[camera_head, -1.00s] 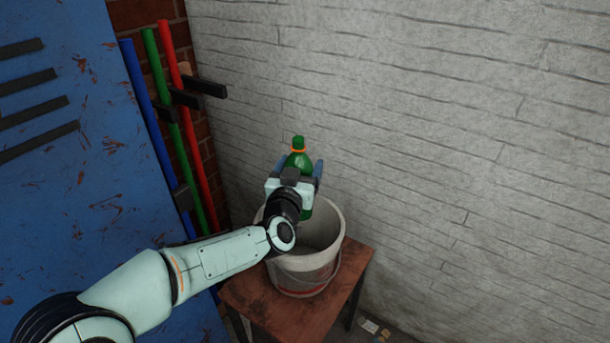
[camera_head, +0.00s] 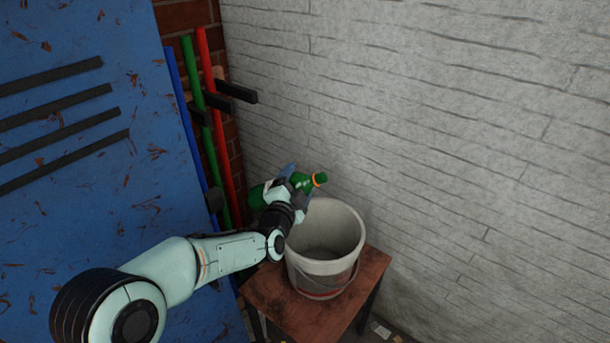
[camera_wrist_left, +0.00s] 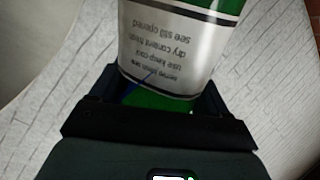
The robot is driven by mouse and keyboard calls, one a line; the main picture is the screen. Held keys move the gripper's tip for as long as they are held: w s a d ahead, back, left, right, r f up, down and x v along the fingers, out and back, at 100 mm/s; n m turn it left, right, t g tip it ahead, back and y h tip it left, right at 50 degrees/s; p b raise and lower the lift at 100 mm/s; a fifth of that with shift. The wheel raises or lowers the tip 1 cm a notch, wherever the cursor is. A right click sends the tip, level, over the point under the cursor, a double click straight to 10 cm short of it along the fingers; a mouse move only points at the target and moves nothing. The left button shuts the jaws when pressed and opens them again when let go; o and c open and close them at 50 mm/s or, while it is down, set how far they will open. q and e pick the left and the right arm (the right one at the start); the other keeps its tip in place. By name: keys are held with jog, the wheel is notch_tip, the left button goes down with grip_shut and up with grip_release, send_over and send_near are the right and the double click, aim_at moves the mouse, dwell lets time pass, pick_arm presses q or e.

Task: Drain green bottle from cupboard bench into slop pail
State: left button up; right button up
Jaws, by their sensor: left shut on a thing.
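The green bottle (camera_head: 306,181) has a green cap end with an orange ring. In the head view it lies tilted almost level, its neck pointing right, above the left rim of the pail. My left gripper (camera_head: 284,184) is shut around its body. The left wrist view shows the bottle's silver label (camera_wrist_left: 178,55) between the fingers. The slop pail (camera_head: 325,262) is a grey-white bucket with a red band, upright on a small wooden stool. The part of its inside that shows looks empty. I cannot see any liquid leaving the bottle. My right gripper is not in view.
The wooden stool (camera_head: 297,315) has a little bare top around the pail. A blue locker (camera_head: 90,200) stands at left. Blue, green and red poles (camera_head: 222,150) lean in black brackets by the brick corner. A pale wall (camera_head: 450,130) closes off the back and right.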

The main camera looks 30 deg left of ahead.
pick_arm(q)
jog(key=f+m, duration=0.2)
jog(key=a+f+m, duration=0.1)
jog(key=f+m, duration=0.1)
jog(key=f, duration=0.1)
jog(key=shift+s+a+m+y, duration=0.2)
jog(key=shift+m+y, duration=0.1)
jog(key=shift+m, duration=0.1)
jog(key=m+p, duration=0.2)
jog(key=r+m+p, duration=0.1)
jog(key=m+p, duration=0.1)
jog(key=shift+d+r, duration=0.1)
jog(key=shift+d, duration=0.1)
jog(key=shift+w+d+r+m+g+y+p, duration=0.1)
jog(key=shift+r+m+g+y+p, duration=0.1)
jog(key=shift+m+p, duration=0.4)
jog(key=shift+d+r+m+g+y+p, duration=0.1)
jog(key=shift+r+m+p, duration=0.05)
jog(key=shift+m+p, duration=0.4)
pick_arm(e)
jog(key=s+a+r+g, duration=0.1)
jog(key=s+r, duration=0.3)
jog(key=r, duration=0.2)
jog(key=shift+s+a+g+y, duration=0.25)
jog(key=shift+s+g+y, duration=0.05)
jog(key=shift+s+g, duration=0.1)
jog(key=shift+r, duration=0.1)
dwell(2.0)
